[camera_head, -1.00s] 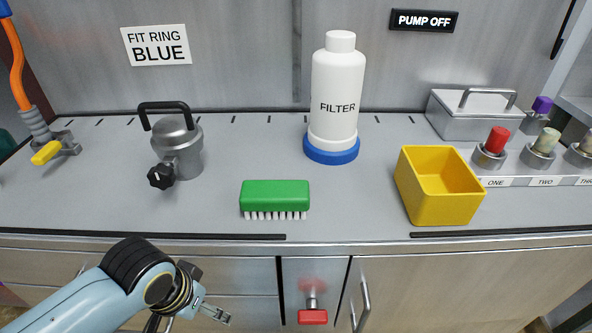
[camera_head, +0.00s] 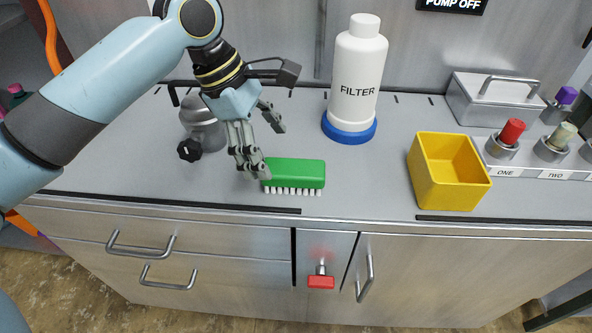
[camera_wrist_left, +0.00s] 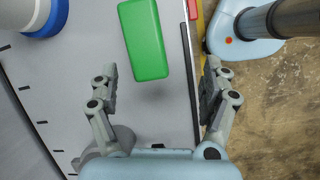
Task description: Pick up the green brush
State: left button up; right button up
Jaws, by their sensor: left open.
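The green brush (camera_head: 296,172) lies on the grey counter near its front edge, white bristles down. My left gripper (camera_head: 264,148) is open and empty, above the counter beside the brush's left end. In the head view its near finger overlaps that end, and I cannot tell whether it touches. In the left wrist view the brush (camera_wrist_left: 143,40) lies beyond the fingertips, roughly in line with the space between the open fingers (camera_wrist_left: 158,73). My right gripper is not in view.
A white filter bottle (camera_head: 358,75) on a blue ring (camera_head: 348,131) stands behind the brush. A yellow box (camera_head: 450,186) is to the right. A grey metal jug (camera_head: 204,133) stands behind my left gripper. Counter between brush and yellow box is clear.

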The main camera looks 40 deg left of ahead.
aim_at(289, 167)
pick_arm(q)
jog(key=n, duration=0.1)
jog(key=w+r+n, duration=0.1)
jog(key=shift+w+a+n, duration=0.2)
jog(key=shift+a+n, duration=0.1)
jog(key=shift+a, duration=0.1)
jog(key=shift+w+d+f+h, duration=0.15)
jog(key=shift+f+h, duration=0.15)
jog(key=shift+f, duration=0.1)
jog(key=x, duration=0.4)
jog(key=shift+w+f+b, duration=0.1)
jog(key=shift+f+b, duration=0.1)
jog(key=shift+b, duration=0.1)
jog(key=x, duration=0.5)
jog(key=shift+w+f, duration=0.2)
jog(key=shift+w, duration=0.15)
jog(key=shift+f+p, duration=0.2)
jog(key=shift+p, duration=0.4)
jog(key=shift+c, duration=0.3)
jog(key=c, duration=1.3)
